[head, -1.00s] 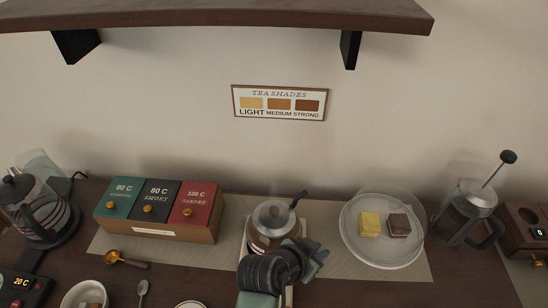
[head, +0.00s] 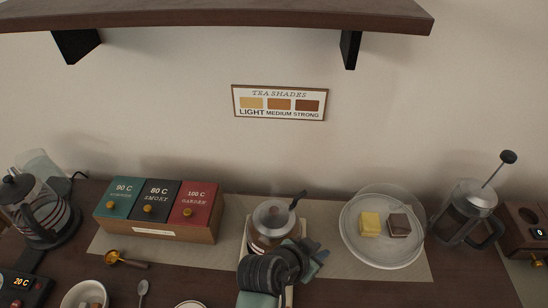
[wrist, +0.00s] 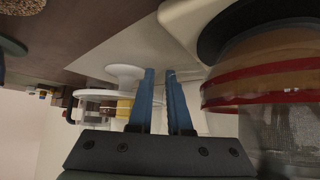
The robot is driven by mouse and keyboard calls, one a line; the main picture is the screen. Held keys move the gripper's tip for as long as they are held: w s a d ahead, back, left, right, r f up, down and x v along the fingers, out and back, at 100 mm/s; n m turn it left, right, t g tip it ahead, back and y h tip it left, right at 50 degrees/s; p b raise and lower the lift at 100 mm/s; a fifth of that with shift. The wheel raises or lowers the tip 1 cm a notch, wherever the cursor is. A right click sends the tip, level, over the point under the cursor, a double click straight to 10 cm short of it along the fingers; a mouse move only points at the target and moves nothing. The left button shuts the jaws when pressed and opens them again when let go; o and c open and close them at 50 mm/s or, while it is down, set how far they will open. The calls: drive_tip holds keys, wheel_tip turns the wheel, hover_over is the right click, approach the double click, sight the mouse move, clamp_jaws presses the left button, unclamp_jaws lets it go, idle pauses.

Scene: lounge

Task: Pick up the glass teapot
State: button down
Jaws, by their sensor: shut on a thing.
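The glass teapot (head: 264,239) stands near the middle of the counter on a pale board, holding brown liquid, with a dark stem rising at its right. My gripper (head: 314,257) is at its front right, and my wrist covers its lower front. In the wrist view the teapot's rounded, red-banded body (wrist: 262,88) fills the right side. My gripper's blue fingers (wrist: 161,73) are close together beside it, shut on the teapot. The exact gripped part, likely the handle, is hidden.
A clear-covered plate (head: 383,258) with a yellow and a brown block is close on the right. A French press (head: 463,213) stands beyond it. A tea box (head: 158,231) is left, a striped glass kettle (head: 44,221) farther left. A shelf (head: 220,17) overhangs the wall.

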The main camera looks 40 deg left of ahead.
drive_tip(key=shift+r, duration=0.15)
drive_tip(key=shift+w+r, duration=0.1)
drive_tip(key=shift+r, duration=0.05)
